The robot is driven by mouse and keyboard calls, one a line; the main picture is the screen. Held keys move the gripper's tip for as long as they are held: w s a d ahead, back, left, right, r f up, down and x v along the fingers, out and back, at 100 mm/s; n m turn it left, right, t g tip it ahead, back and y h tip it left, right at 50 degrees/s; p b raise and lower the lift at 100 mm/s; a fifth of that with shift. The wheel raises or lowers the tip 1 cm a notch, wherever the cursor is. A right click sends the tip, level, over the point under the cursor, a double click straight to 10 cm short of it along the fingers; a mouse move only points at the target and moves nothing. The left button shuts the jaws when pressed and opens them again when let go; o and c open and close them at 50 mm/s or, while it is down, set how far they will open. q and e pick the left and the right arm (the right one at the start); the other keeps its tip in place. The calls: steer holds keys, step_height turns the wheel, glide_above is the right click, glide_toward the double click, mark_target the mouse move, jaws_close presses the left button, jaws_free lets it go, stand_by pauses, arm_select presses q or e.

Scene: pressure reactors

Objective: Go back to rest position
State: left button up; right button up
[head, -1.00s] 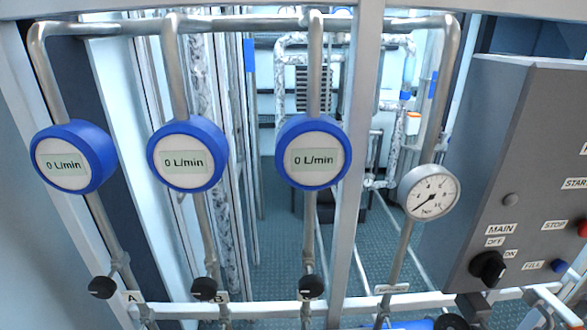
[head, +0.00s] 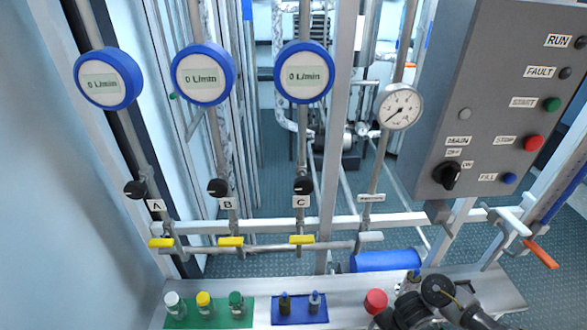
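Neither of my grippers shows clearly in the head view. No arm comes in from the left. At the lower right edge is a dark jointed assembly (head: 425,300) with round black parts, cut off by the bottom of the picture. I cannot make out any gripper fingers on it. The three flow meters (head: 108,78) with blue rims read 0 L/min. Below them are black knobs (head: 135,189) labelled A, B and C. Yellow valve handles (head: 230,242) lie across the lower pipes.
A grey control panel (head: 490,90) stands at the right. A ledge below holds a green tray (head: 240,316) with capped bottles, a blue tray (head: 290,320) with two small items, and a red cap (head: 376,300). A blue cylinder (head: 385,261) and an orange-ended handle (head: 541,254) are nearby.

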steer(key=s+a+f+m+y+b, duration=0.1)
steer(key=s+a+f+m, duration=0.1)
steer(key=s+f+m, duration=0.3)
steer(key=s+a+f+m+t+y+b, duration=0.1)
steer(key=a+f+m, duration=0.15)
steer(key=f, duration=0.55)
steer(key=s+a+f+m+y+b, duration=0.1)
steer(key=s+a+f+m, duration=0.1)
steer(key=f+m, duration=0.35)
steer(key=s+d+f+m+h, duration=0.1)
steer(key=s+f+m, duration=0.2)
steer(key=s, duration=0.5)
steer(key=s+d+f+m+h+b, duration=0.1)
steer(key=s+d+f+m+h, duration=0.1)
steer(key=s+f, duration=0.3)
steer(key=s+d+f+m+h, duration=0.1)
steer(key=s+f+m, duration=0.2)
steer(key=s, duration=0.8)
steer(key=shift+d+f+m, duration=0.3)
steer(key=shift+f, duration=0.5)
